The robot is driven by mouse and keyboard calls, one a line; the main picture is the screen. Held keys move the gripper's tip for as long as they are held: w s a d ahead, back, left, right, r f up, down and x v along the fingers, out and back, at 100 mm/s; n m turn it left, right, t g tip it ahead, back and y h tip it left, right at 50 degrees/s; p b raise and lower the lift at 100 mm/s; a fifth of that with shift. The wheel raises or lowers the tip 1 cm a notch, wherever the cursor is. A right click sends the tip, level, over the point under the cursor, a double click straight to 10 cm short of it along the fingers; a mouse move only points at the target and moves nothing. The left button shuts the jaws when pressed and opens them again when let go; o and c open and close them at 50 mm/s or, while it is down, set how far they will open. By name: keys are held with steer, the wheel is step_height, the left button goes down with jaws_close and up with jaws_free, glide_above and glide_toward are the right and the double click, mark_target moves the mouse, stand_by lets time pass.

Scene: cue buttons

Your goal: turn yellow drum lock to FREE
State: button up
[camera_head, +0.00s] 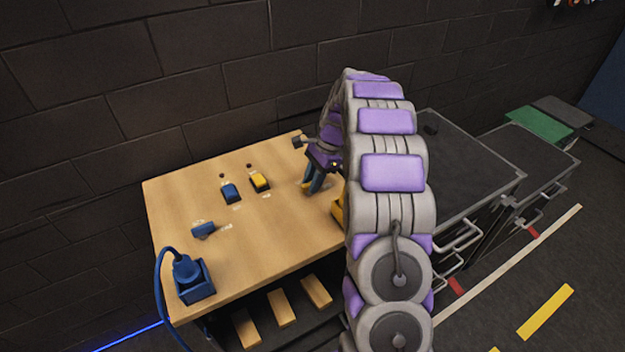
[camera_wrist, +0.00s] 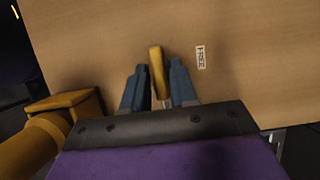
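The yellow lock handle (camera_wrist: 157,72) is a narrow upright bar in the wrist view. A FREE label (camera_wrist: 200,57) is on the wooden board to its right. My gripper (camera_wrist: 158,80) has one blue finger on each side of the bar. Narrow gaps show between the bar and the fingertips, so it looks open around the bar. In the head view my gripper (camera_head: 316,180) is low over the right part of the table. A bit of the yellow lock (camera_head: 306,187) shows beside the fingers; my arm and gripper hide the rest.
A yellow socket box (camera_wrist: 62,103) with a yellow plug (camera_wrist: 30,142) is left of the fingers in the wrist view. On the wooden table (camera_head: 270,225) are blue (camera_head: 231,193) and yellow (camera_head: 260,181) switches, a blue handle (camera_head: 204,230) and a blue plug box (camera_head: 194,280).

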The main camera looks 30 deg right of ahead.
jaws_close()
steer(key=shift+p, duration=0.3)
steer(key=shift+w+r+n+g+p, duration=0.2)
steer(key=shift+n+g+p, duration=0.1)
steer(key=shift+n+p, duration=0.7)
steer(key=n+g+p, duration=0.1)
steer(key=n+p, duration=0.1)
steer(key=shift+w+n+h, duration=0.15)
steer(key=shift+n+h, duration=0.15)
steer(key=n+p, duration=0.1)
steer(key=n+g+p, duration=0.1)
steer(key=n, duration=0.1)
steer(key=shift+w+a+n+h+p, duration=0.2)
steer(key=shift+n+h+p, duration=0.1)
steer(key=shift+h+p, duration=0.1)
steer(key=n, duration=0.1)
steer(key=n+g+h+p, duration=0.1)
steer(key=n, duration=0.1)
steer(key=n+p, duration=0.1)
steer(key=n, duration=0.1)
steer(key=shift+w+a+g+h, duration=0.1)
steer(key=shift+a+g+h, duration=0.15)
steer(key=shift+g+h, duration=0.05)
steer(key=shift+a+f+n+h+p, duration=0.1)
steer(key=shift+n+h+p, duration=0.4)
steer(key=shift+n, duration=0.7)
steer(key=shift+a+n+h+p, duration=0.1)
steer(key=shift+n+h+p, duration=0.4)
steer(key=shift+n, duration=0.7)
